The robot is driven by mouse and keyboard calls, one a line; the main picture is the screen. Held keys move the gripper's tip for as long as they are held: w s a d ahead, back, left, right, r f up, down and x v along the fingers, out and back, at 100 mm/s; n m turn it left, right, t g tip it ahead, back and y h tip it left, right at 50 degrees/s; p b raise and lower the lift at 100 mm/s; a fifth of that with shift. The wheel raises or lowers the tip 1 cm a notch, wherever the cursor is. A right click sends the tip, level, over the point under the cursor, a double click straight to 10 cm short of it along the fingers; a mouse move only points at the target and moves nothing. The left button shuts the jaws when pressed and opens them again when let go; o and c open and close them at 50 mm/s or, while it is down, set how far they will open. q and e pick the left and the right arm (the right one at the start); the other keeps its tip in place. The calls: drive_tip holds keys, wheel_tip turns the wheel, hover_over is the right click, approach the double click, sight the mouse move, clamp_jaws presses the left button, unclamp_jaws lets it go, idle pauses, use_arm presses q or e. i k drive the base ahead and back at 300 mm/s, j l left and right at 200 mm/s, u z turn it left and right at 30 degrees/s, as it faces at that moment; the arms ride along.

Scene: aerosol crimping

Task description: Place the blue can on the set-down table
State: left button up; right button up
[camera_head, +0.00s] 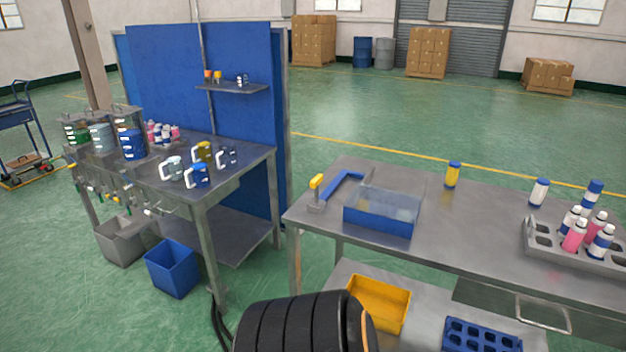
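A blue can (592,193) with a white band stands at the right, at the back of or just behind a grey rack (583,259); its base is partly hidden by the cans in front. A white can with a blue base (540,192) stands on the right steel table (470,225), left of the rack. A yellow can (453,174) stands farther left on it. Which table is the set-down table I cannot tell. Neither gripper is in view.
The left bench (237,178) carries jugs, drums and cans. Bins (171,268) stand below it. The right table's middle is clear.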

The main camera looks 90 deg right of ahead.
sight(488, 248)
drive_tip(key=z, duration=3.45)
drive_tip(key=i+l+z, duration=0.1)
drive_tip(key=z, duration=0.35)
drive_tip(key=i+z, duration=0.25)
drive_tip(key=z, duration=0.2)
drive_tip(key=i+z, duration=0.2)
drive_tip(key=z, duration=0.25)
drive_tip(key=i+j, duration=0.2)
drive_tip(key=i, duration=0.2)
drive_tip(key=i+j, duration=0.25)
drive_tip(key=i, duration=0.15)
